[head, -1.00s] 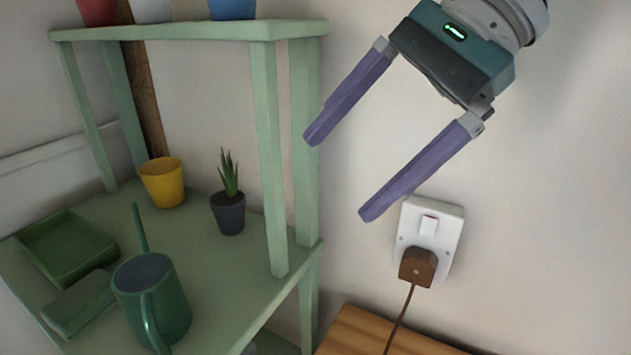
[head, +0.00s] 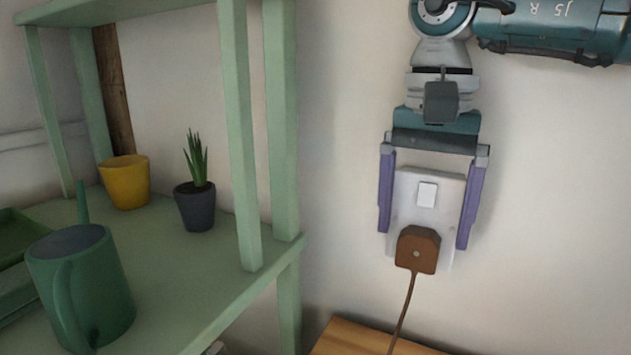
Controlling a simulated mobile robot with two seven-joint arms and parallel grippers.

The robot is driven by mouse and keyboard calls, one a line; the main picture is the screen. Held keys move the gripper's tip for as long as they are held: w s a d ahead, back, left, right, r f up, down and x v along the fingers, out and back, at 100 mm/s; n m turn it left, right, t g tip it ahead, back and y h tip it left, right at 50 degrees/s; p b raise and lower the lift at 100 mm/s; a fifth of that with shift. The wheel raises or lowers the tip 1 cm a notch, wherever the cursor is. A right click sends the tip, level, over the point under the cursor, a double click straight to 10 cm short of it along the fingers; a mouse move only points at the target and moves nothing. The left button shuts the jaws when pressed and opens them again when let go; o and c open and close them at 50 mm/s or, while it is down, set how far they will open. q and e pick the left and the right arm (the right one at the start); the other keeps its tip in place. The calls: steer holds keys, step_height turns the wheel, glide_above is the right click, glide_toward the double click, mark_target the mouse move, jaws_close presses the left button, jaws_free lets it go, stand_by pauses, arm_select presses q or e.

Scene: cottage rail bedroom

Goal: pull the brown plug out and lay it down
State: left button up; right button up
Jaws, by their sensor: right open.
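The brown plug (head: 418,249) sits in the lower part of a white wall socket (head: 405,215), below its white switch (head: 427,195). A brown cord (head: 404,312) hangs down from the plug toward the wooden surface. My right gripper (head: 423,240) comes from above with its two purple fingers apart, one on each side of the socket. The fingertips are about level with the top of the plug. Nothing is held between them, and I see a gap between the plug and each finger. My left gripper is not in view.
A green shelf unit (head: 238,110) stands to the left, its post near the socket. A wooden surface (head: 350,338) lies below the plug.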

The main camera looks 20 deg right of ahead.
mark_target(412, 258)
steer(key=shift+f, duration=1.05)
steer(key=shift+c, duration=0.2)
steer(key=c, duration=1.4)
steer(key=shift+r, duration=0.1)
steer(key=shift+a, duration=0.15)
steer(key=shift+s+a, duration=0.15)
steer(key=shift+s+a+p, duration=1.2)
steer(key=shift+s+a, duration=0.45)
steer(key=shift+a, duration=0.2)
